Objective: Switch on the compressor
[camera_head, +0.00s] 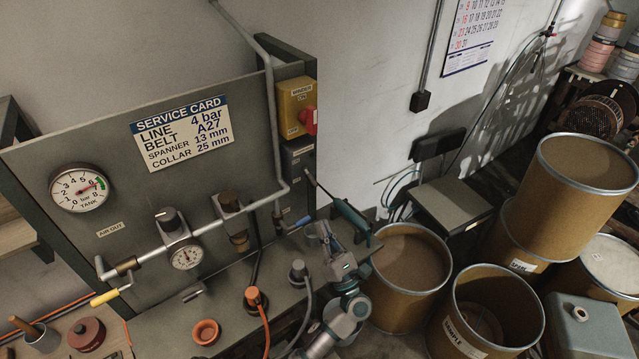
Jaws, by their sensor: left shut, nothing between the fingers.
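A yellow switch box (297,106) with a small label is mounted at the right end of the grey service panel (75,155). A red knob (309,120) sticks out from its right side. I cannot tell the knob's setting. My right gripper is not in view.
A pipe (274,130) runs down the panel beside the switch box. A smaller gauge (186,256) and valves sit on the lower pipework. A green-handled tool (350,215) is close to my gripper. Several brown drums (405,270) stand on the right. A service card (182,132) is on the panel.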

